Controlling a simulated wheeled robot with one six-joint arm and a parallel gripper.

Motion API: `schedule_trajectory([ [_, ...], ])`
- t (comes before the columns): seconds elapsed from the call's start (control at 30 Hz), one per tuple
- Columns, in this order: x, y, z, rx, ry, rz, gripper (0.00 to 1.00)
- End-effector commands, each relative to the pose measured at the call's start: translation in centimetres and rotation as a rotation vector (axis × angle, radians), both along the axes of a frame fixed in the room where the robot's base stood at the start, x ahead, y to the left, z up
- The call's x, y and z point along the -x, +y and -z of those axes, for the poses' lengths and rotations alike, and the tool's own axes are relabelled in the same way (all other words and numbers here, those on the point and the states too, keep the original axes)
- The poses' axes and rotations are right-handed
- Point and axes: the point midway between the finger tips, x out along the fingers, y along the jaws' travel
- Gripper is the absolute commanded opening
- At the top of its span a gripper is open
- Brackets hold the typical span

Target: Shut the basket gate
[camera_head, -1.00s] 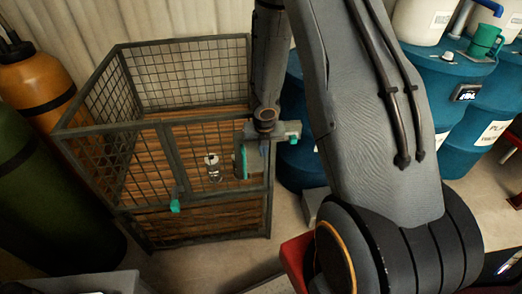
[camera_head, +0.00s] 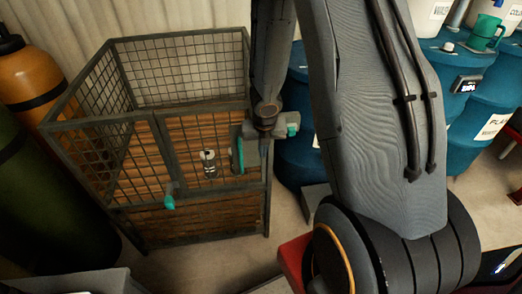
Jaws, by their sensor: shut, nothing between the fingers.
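The basket (camera_head: 145,228) is a dark metal wire cage with wooden slats, standing on the floor at left. Its mesh gate (camera_head: 158,150) is in the front, and looks close to the front frame; I cannot tell whether it is fully flush. A teal piece (camera_head: 168,202) sits low on the front, and a teal upright piece (camera_head: 238,156) shows near the gate's right side. My gripper (camera_head: 263,147) points down at the front right corner, beside that upright piece. It is shut and empty. I cannot tell whether it touches the gate.
A small clear bottle (camera_head: 209,165) shows through the gate's mesh. Orange (camera_head: 38,78) and green (camera_head: 45,195) cylinders stand close on the left. Blue drums (camera_head: 470,95) stand at right. Bare floor (camera_head: 205,262) lies in front of the basket.

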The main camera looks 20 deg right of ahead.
Motion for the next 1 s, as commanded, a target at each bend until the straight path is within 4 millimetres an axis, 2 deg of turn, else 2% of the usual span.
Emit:
schedule_trajectory([
  [0.7,2.0,0.8,-7.6,-0.001,0.003,-0.004,0.0],
  [1.0,2.5,0.9,-9.5,-0.001,0.003,-0.004,0.0],
])
